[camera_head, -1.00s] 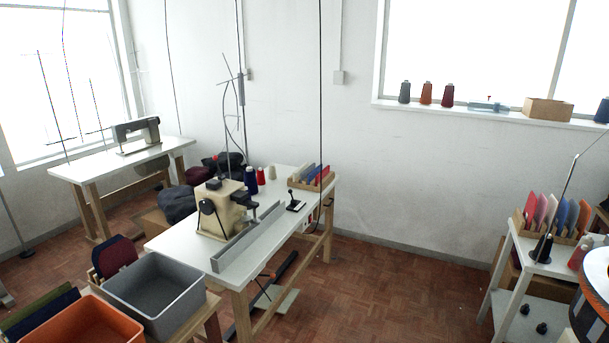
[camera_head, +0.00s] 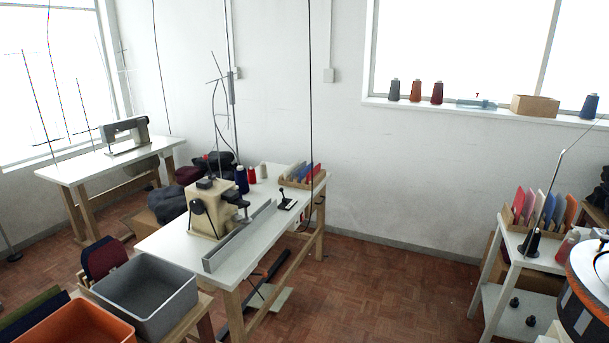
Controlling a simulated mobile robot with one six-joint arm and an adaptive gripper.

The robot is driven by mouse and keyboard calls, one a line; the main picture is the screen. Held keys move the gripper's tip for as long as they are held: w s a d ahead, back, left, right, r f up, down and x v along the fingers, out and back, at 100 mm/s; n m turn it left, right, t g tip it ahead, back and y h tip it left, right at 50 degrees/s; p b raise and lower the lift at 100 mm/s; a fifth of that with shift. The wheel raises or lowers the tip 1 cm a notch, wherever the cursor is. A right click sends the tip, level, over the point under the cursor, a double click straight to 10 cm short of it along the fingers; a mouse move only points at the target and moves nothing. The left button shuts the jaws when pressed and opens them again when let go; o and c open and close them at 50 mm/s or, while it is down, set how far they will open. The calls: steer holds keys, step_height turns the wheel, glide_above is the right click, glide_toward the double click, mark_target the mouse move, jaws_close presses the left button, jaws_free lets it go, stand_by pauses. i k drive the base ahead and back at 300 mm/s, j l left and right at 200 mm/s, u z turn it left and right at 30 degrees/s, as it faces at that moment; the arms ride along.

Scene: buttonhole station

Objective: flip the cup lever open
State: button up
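A cream buttonhole machine (camera_head: 211,212) stands on a white table (camera_head: 165,245) left of the middle. It has a round black knob on its near side and dark parts at its head. A small black lever (camera_head: 284,194) with a knob stands upright on a dark base on the same table, right of the machine. I cannot tell for sure which of these is the cup lever, or whether it is open. My gripper is not in view.
A long grey rail (camera_head: 238,236) edges the machine table. A grey bin (camera_head: 148,296) and an orange bin (camera_head: 82,325) stand in front at left. A white side table (camera_head: 528,262) with coloured panels is at right. The brown floor between is clear.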

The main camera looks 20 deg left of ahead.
mark_target(204, 157)
steer(key=u, duration=1.55)
steer(key=i+l+u, duration=0.35)
steer(key=i+l, duration=0.2)
steer(key=i, duration=0.45)
steer(key=i+l+u, duration=0.35)
steer(key=i+l, duration=0.45)
steer(key=i, duration=0.15)
steer(key=i+l+u, duration=0.4)
steer(key=i+l, duration=0.4)
steer(key=l, duration=0.25)
